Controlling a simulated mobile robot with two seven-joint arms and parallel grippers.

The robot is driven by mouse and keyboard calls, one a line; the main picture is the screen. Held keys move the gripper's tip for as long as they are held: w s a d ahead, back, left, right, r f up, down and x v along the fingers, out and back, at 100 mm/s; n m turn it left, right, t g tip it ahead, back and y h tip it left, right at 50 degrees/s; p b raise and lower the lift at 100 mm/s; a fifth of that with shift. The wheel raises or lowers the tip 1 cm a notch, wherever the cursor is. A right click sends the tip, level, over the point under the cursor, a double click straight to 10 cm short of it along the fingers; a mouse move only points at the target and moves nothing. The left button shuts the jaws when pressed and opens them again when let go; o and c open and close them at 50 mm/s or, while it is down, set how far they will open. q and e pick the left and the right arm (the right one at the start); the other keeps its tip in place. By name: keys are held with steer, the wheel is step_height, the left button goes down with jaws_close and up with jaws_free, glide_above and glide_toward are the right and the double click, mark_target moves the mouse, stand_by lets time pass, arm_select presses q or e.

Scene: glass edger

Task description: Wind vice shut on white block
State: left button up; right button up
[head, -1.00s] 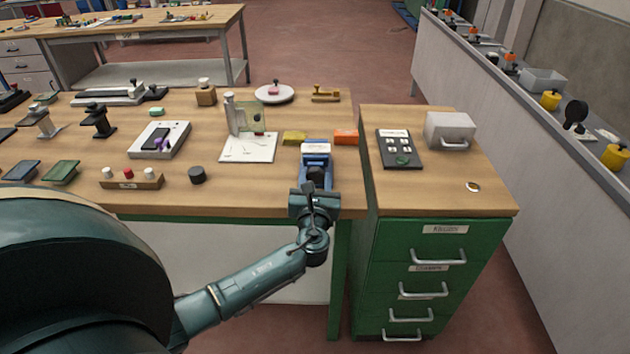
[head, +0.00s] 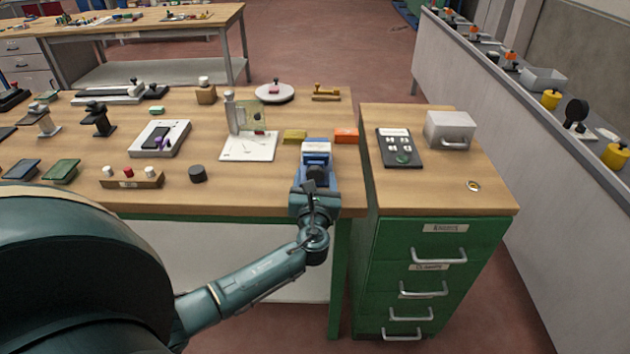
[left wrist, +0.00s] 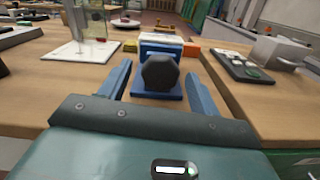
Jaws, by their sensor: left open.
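The blue vice (head: 317,158) stands at the front right edge of the wooden bench, with the white block (head: 317,147) at its top. The vice (left wrist: 172,96) and the white block (left wrist: 162,38) also show in the left wrist view. A dark round knob (left wrist: 160,72) faces me on the vice's near side. My left gripper (head: 316,180) is open, with one finger on each side of the knob; in the left wrist view the gripper (left wrist: 160,80) shows gaps beside the knob. The jaw gap at the block is not clear. My right gripper is out of view.
A yellow block (head: 295,136) and an orange block (head: 346,135) lie behind the vice. A white plate stand (head: 248,147) is to the left. A green drawer cabinet (head: 430,240) stands close on the right, with a gap between it and the bench.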

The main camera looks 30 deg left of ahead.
arm_select(q)
steer(key=b+v, duration=0.1)
steer(key=v, duration=1.2)
steer(key=shift+d, duration=0.1)
steer(key=s+d+f+n+g+h, duration=0.2)
steer(key=s+d+f+n+h, duration=0.2)
steer(key=f+n, duration=0.3)
steer(key=s+d+f+n+g+h, duration=0.3)
steer(key=s+f+n+h, duration=0.1)
steer(key=f+n, duration=0.25)
steer(key=s+d+f+n+h, duration=0.3)
steer(key=s+n, duration=0.4)
steer(key=n, duration=0.8)
steer(key=shift+s+d+h, duration=0.3)
steer(key=shift+d+h, duration=0.2)
steer(key=shift+d, duration=0.6)
